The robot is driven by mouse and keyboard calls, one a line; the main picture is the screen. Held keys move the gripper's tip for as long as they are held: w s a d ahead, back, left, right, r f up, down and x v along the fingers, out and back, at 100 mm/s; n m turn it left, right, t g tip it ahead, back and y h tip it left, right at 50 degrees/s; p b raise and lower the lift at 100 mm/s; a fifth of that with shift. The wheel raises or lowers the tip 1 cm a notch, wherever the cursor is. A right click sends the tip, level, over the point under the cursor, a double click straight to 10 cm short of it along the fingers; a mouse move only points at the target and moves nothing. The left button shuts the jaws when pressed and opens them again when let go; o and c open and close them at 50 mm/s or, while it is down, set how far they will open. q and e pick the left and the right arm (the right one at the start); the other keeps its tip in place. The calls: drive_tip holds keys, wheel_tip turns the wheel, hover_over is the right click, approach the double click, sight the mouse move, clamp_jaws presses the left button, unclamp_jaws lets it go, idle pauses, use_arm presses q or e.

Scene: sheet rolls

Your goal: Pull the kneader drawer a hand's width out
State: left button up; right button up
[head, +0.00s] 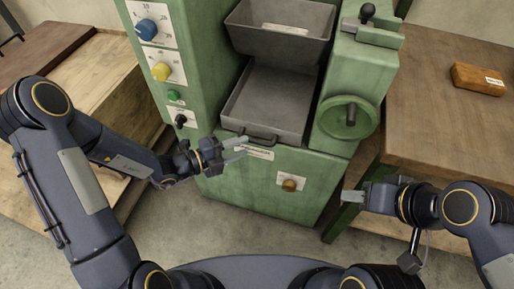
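A green machine (245,185) stands ahead of me. A grey open tray (270,98) sits in it, with a dark bar handle (261,138) on its front edge and a small label (254,153) below. I take this tray to be the kneader drawer; the label is too small to read. My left gripper (238,149) is open, its two pale fingers apart, just left of the handle and apparently empty. Whether it touches the machine I cannot tell. My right gripper (352,196) is to the right of the machine's front, near the table leg; its finger gap is unclear.
A grey hopper (280,30) is above the tray. A green handwheel (347,117) is right of it, and a brass knob (290,185) is below. A control panel (158,45) is at left. Wooden tables flank the machine; the right one (440,115) holds a brown block (479,79).

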sight(254, 143)
use_arm(q)
drive_tip(key=b+x, duration=0.1)
drive_tip(key=x, duration=0.5)
drive_tip(key=shift+d+r, duration=0.1)
drive_tip(key=shift+d, duration=0.05)
drive_tip(key=shift+c, duration=0.4)
clamp_jaws()
